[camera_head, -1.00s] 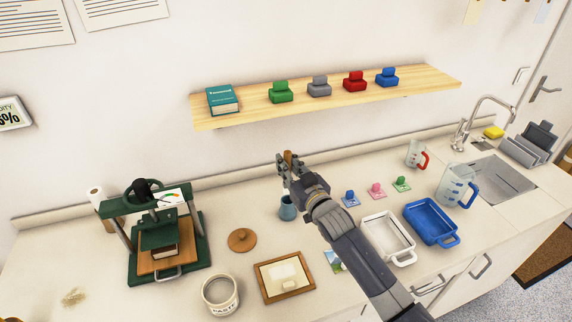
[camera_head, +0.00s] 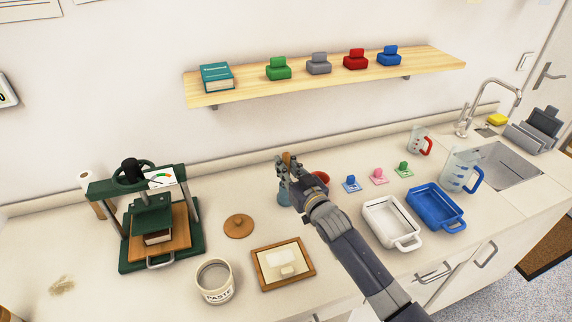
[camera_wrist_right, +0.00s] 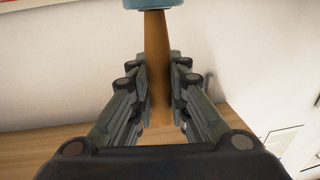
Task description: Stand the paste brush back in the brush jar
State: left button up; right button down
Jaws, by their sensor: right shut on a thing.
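My right gripper (camera_head: 285,168) is shut on the brown handle of the paste brush (camera_head: 287,157), whose top end shows between the fingers. In the right wrist view the handle (camera_wrist_right: 156,60) runs between both fingers. A blue end (camera_wrist_right: 152,4) shows at that view's top edge; I cannot tell whether it is part of the brush or the jar. The blue-grey brush jar (camera_head: 283,199) stands on the counter just below the gripper, partly covered by it. The brush's lower end is hidden, so I cannot tell whether it is inside the jar. My left gripper is out of view.
A paste pot (camera_head: 215,282), a round wooden lid (camera_head: 239,226) and a wooden frame (camera_head: 283,264) lie in front. A red object (camera_head: 321,176) shows partly behind my gripper. White (camera_head: 391,223) and blue (camera_head: 436,206) trays are at right, a green press (camera_head: 160,215) at left. A shelf (camera_head: 325,78) hangs above.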

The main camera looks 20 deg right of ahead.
jog(key=shift+f, duration=0.35)
jog(key=c, duration=1.6)
grip_release()
jog(key=shift+o, duration=0.7)
jog(key=shift+s, duration=0.1)
jog(key=shift+s+f, duration=0.1)
jog(key=shift+s, duration=0.2)
jog(key=s+d, duration=0.2)
jog(key=s, duration=0.9)
